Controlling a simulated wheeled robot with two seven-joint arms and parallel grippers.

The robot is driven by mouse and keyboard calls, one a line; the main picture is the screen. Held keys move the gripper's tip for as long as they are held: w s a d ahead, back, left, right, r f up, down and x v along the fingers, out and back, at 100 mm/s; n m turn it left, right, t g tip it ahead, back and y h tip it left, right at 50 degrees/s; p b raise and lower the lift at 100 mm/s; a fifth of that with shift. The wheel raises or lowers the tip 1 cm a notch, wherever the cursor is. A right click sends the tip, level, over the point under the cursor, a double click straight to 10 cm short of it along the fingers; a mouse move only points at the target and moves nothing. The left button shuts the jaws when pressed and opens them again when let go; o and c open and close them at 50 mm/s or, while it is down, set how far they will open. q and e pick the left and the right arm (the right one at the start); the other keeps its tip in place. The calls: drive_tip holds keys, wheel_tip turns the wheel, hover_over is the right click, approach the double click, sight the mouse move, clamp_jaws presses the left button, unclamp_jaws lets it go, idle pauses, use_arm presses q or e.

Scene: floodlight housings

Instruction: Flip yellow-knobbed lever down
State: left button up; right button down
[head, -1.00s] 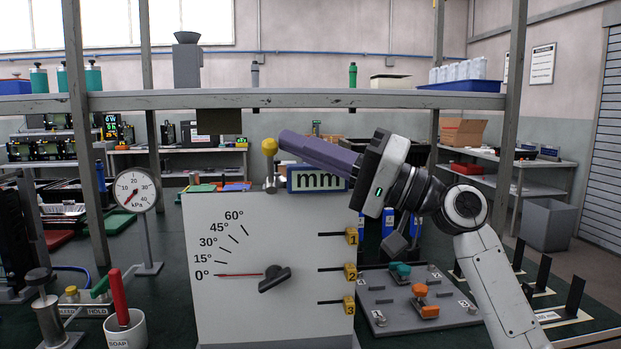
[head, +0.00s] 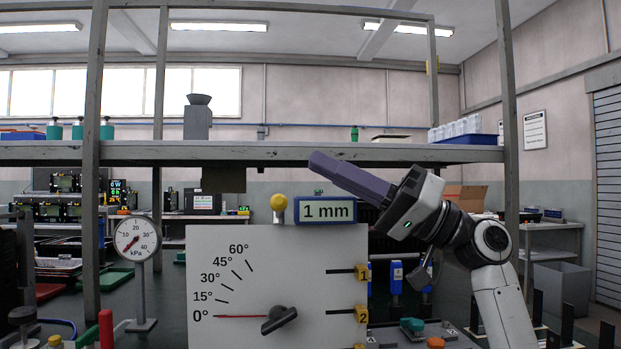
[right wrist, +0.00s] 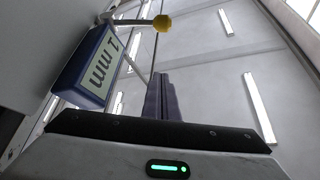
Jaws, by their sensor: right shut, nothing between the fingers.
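The lever's yellow knob (head: 279,203) shows just above the top edge of the white panel (head: 340,265), left of the "1 mm" display (head: 325,210). Most of its stem is hidden in the head view. In the right wrist view the yellow knob (right wrist: 162,22) sits on a pale stem beside the display (right wrist: 95,65), pointing roughly the way the display's top points. My right gripper (head: 320,162) is shut and empty. In the head view its fingertips are above and right of the knob, over the display, with a gap between. My left gripper is not in view.
A black dial knob (head: 279,320) with a red pointer at 0° is on the panel's front. Yellow tabs marked 1 (head: 362,272) and 2 are on its right edge. A pressure gauge (head: 137,238) stands left. A shelf beam (head: 250,153) crosses behind.

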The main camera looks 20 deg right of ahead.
drive_tip(key=w+v, duration=0.1)
drive_tip(key=v, duration=0.9)
drive_tip(key=shift+f+b, duration=0.3)
drive_tip(key=shift+b, duration=0.15)
